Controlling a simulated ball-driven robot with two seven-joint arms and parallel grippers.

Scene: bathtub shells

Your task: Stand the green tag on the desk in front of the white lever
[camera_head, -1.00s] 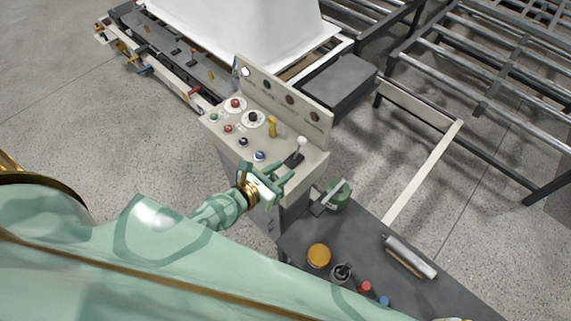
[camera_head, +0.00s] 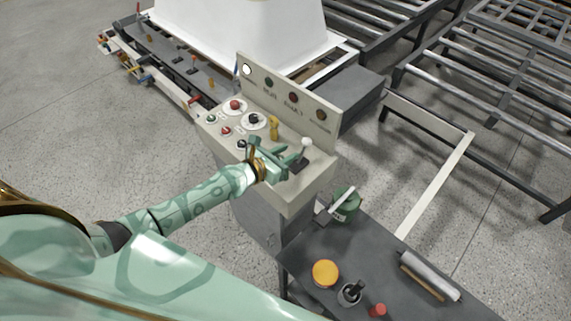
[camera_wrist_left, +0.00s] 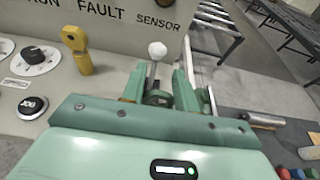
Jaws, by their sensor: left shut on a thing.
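My left gripper (camera_head: 285,158) is over the front right of the sloped cream control desk (camera_head: 312,178). It is shut on a small dark green piece, taken as the green tag (camera_wrist_left: 160,99), mostly hidden between the fingers in the left wrist view. The white lever (camera_head: 306,143) has a round white knob and stands just beyond the fingertips; the knob (camera_wrist_left: 157,50) shows above and between the fingers in the left wrist view. I cannot tell whether the tag touches the desk. My right gripper is out of view.
A yellow switch (camera_head: 274,126) and several knobs and buttons are left of the gripper. The upright panel (camera_head: 290,100) rises behind. A dark bench (camera_head: 315,248) at lower right holds a green can (camera_head: 346,207), an orange lid (camera_head: 325,273) and a roller (camera_head: 432,274).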

